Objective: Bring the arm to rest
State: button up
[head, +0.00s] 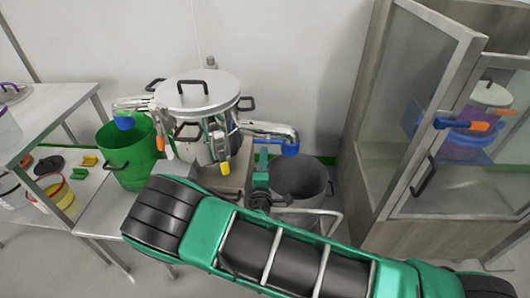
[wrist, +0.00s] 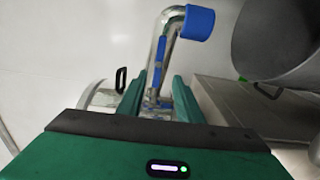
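My gripper (wrist: 158,88) is open, with its two green fingers apart. In the wrist view a steel spout (wrist: 161,40) with a blue end rises beyond the fingertips, and its lower part shows in the gap between them. I see nothing clamped; whether the fingers touch the spout is not clear. In the head view my gripper (head: 262,170) is partly hidden and lies just below the right steel spout (head: 268,130) of the lidded steel vessel (head: 196,95). My green and black arm crosses the lower middle and right of the head view, hiding what is behind it.
A grey bin (head: 300,175) stands right of my gripper, close below the spout. A green bucket (head: 127,150) is left of the vessel. A glass-doored cabinet (head: 440,120) stands on the right with one door swung out. A shelf table (head: 55,120) is at left.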

jog(key=shift+s, duration=0.75)
